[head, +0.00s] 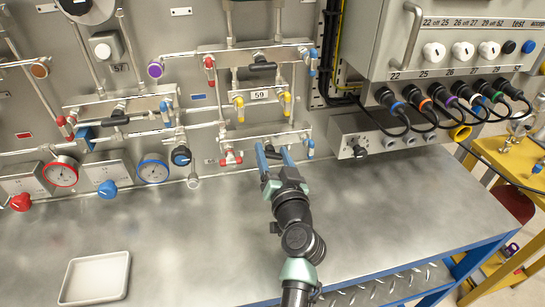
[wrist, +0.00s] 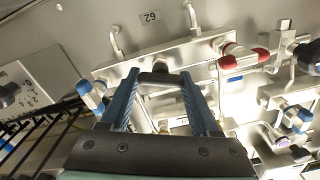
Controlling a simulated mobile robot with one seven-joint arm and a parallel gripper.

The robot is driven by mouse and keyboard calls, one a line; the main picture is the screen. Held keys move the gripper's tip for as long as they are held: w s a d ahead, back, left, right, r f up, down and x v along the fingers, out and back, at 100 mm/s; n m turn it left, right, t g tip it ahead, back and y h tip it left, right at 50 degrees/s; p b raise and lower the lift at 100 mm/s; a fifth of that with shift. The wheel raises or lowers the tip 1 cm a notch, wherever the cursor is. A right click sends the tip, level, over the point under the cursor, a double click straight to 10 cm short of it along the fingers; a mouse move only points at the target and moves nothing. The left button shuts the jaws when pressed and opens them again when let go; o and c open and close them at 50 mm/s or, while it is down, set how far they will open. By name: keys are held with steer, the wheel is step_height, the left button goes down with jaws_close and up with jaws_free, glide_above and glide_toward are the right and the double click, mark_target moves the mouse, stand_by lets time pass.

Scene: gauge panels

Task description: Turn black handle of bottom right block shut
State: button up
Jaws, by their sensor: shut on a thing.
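The bottom right block (head: 245,140) is a silver bar on the panel, with red handles (head: 231,157) at its left end and a blue handle (head: 310,148) at its right end. In the wrist view, which is turned round, the block (wrist: 205,50) lies behind my fingers, with the blue handle (wrist: 92,96) left and a red one (wrist: 245,58) right. Its black handle (wrist: 160,79) lies crosswise between my blue fingertips. My gripper (wrist: 160,84) is shut on it. In the head view my gripper (head: 272,150) reaches the block and largely hides the black handle.
Another block (head: 260,95) with yellow handles and label 59 sits just above. A grey box with a black knob (head: 360,150) and hanging black cables (head: 405,118) stand to the right. A white tray (head: 95,278) lies on the metal bench (head: 190,250), which is otherwise mostly clear.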

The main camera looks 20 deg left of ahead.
steer(key=m, duration=0.3)
steer(key=shift+f+m+b, duration=0.1)
steer(key=shift+m+b, duration=0.2)
steer(key=shift+m, duration=0.1)
steer(key=m, duration=0.3)
steer(key=shift+w+d+m, duration=0.1)
steer(key=shift+m, duration=0.2)
steer(key=m, duration=0.6)
steer(key=shift+f+p, duration=0.15)
steer(key=shift+p, duration=0.25)
steer(key=o, duration=1.4)
steer(key=shift+c, duration=0.2)
steer(key=b+v, duration=0.1)
steer(key=v, duration=1.2)
